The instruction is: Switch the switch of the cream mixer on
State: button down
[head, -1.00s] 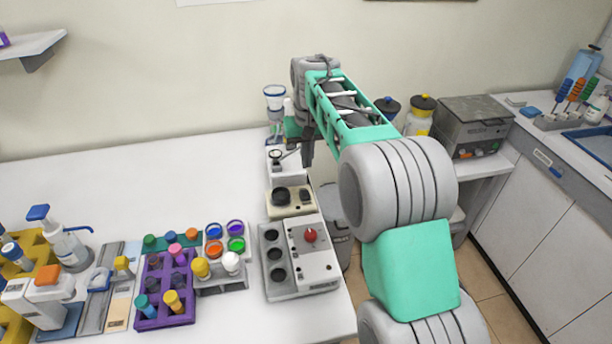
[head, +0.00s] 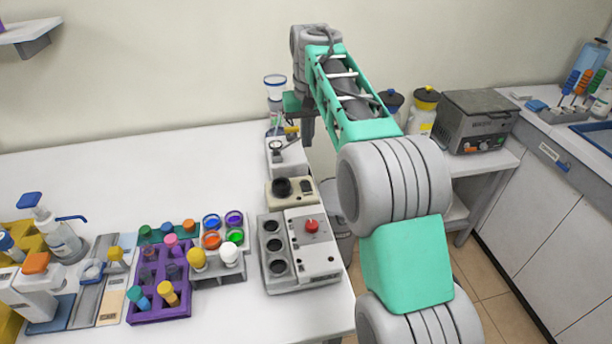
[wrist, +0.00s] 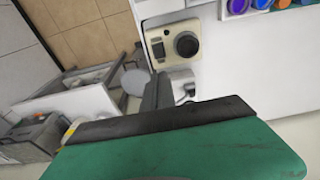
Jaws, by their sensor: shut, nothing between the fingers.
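The cream mixer (head: 279,201) stands near the right edge of the white table, with a round black cup (head: 282,187) and a small dark switch (head: 306,187) on top. It also shows in the wrist view (wrist: 153,32), with the black cup and the switch (wrist: 159,50) towards the gripper's side. I cannot tell the switch's position. My gripper (head: 308,139) is shut and empty, above and beyond the mixer, apart from it. In the wrist view my gripper's dark fingers (wrist: 157,92) point towards the mixer, just short of it in the picture.
A white device with a round dial (head: 287,158) stands behind the mixer. A grey block with a red knob (head: 311,226) stands in front. A purple tube rack (head: 160,308) lies to the left. Bottles and a grey bath (head: 478,120) stand at the right. The table's back left is clear.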

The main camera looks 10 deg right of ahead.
aim_at(305, 182)
jog(key=shift+f, duration=0.1)
jog(key=f, duration=0.4)
jog(key=w+f+p, duration=0.1)
jog(key=f, duration=0.8)
jog(key=shift+w+f, duration=0.3)
jog(key=shift+w, duration=0.05)
jog(key=shift+f, duration=0.1)
